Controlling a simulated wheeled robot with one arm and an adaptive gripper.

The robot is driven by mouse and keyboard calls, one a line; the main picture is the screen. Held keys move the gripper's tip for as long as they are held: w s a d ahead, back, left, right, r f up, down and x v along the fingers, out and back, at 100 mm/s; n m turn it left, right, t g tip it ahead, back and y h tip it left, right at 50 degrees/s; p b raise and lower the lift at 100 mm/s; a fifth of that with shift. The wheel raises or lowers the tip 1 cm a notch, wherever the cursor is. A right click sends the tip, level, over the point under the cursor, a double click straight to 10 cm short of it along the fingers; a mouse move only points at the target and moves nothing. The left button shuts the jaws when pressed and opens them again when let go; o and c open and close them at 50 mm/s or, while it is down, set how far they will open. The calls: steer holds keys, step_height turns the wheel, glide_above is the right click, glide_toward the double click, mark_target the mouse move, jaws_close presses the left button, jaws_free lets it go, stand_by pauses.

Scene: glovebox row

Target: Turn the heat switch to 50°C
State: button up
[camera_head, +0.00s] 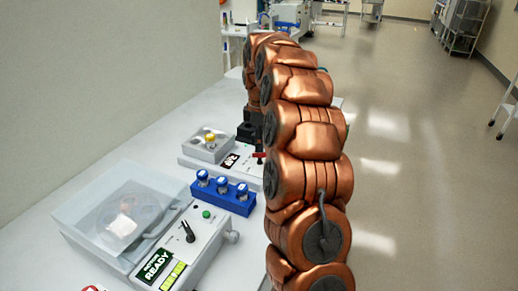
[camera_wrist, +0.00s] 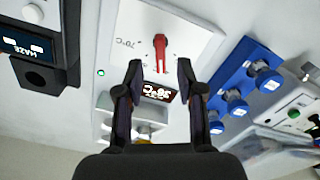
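The heat switch, a red knob (camera_wrist: 160,43) with a narrow pointer, stands on a white panel (camera_wrist: 190,28) in the wrist view. A "70°C" mark is printed to its left; other marks are too small to read. A small dark display (camera_wrist: 157,91) with lit digits in °C sits below it; I cannot read the digits surely. In the head view the red switch (camera_head: 259,155) shows beside my arm, with the display (camera_head: 231,161) to its left. My gripper (camera_wrist: 158,68) is open and empty, its fingertips on either side of the knob's lower end; contact is not visible.
A blue rack (camera_head: 238,206) with several blue-capped vials stands nearer on the bench. Beyond it, closer to me, is a clear-lidded device (camera_head: 75,198) with a "READY" display (camera_head: 156,267) and a black knob. In the wrist view a dark device (camera_wrist: 40,77) stands at left.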

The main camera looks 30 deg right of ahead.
mark_target(259, 155)
steer(key=shift+f+p, duration=0.3)
steer(key=shift+f, duration=1.4)
jaws_close()
